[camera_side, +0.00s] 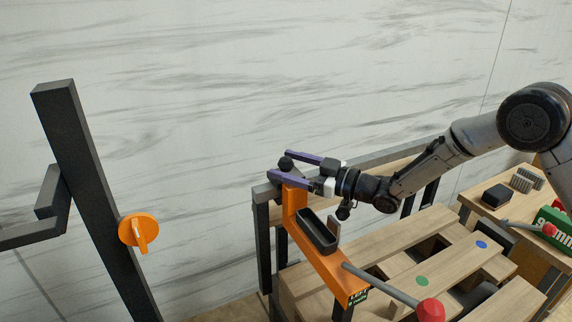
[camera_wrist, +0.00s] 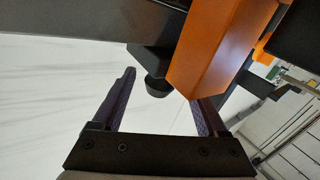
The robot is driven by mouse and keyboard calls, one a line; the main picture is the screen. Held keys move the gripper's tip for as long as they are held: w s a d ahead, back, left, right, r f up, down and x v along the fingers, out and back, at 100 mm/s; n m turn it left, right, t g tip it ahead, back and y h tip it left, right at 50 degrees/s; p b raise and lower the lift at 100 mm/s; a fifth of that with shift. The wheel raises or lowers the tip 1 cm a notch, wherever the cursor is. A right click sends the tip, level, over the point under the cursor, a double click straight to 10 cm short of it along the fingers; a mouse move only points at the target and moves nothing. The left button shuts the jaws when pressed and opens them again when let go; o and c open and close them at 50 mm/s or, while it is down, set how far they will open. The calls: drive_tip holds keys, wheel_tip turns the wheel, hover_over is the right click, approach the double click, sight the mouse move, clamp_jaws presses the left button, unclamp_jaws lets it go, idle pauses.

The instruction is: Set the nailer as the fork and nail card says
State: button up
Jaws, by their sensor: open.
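My gripper (camera_side: 286,166) has purple fingers spread open beside the top of the orange nailer frame (camera_side: 322,262). A black round knob (camera_side: 286,163) lies between the fingertips. In the wrist view the fingers stay apart, with the black knob (camera_wrist: 157,86) and an orange block (camera_wrist: 213,50) between or just beyond them; contact cannot be told. The frame carries a black oblong tray (camera_side: 317,231) and a lever with a red knob (camera_side: 431,310). A small dark label with light lettering (camera_side: 358,297) sits at its front end. No readable fork and nail card shows.
Wooden slats with a green dot (camera_side: 422,281) and a blue dot (camera_side: 481,244) lie right of the frame. A green sign with partly hidden lettering (camera_side: 553,228) and another red knob (camera_side: 549,230) are at far right. An orange dial (camera_side: 139,232) sits on a dark post at left.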

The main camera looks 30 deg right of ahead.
drive_tip(key=shift+w+a, duration=0.25)
drive_tip(key=shift+w, duration=0.1)
drive_tip(key=shift+c, duration=0.2)
clamp_jaws()
idle(1.1)
